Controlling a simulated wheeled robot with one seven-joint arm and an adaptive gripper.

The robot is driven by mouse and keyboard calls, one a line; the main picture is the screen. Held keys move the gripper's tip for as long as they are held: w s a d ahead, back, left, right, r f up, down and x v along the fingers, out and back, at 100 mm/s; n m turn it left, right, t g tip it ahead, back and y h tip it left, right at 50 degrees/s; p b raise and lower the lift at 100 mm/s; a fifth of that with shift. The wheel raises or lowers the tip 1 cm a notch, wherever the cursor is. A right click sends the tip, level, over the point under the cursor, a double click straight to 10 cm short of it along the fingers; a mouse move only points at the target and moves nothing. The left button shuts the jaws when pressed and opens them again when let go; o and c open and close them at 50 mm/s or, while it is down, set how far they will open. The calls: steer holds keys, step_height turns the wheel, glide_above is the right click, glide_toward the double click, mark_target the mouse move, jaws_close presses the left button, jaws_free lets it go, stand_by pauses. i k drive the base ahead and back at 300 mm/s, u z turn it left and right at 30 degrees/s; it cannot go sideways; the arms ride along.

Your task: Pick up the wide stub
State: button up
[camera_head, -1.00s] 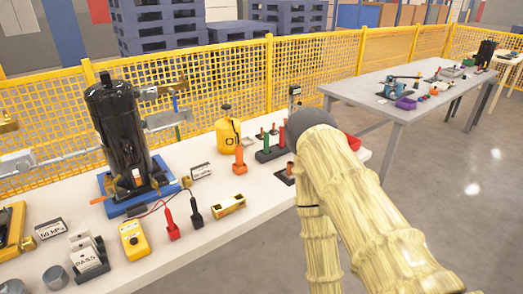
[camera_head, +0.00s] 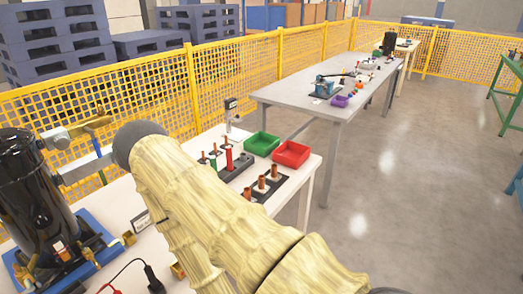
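Several short copper stubs stand at the right end of the white table. Three of them, a far stub (camera_head: 273,171), a middle stub (camera_head: 261,183) and a near stub (camera_head: 247,194), stand upright in a row on a dark plate (camera_head: 276,184). I cannot tell for sure which one is the wide stub. Thinner copper pieces (camera_head: 213,148) stand behind, near a dark block with a red upright cylinder (camera_head: 229,158). My arm, in a pale ribbed sleeve, crosses the lower middle and hides part of the table. My gripper is not visible.
A green bin (camera_head: 262,144) and a red bin (camera_head: 291,154) sit at the table's far right corner. A black compressor (camera_head: 30,190) stands at left. A grey table (camera_head: 290,92) with tools stands beyond. Yellow mesh fencing runs behind. The floor at right is clear.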

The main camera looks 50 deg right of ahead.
mark_target(273, 177)
steer(key=z, duration=0.35)
steer(key=i, duration=0.65)
steer(key=z, duration=0.7)
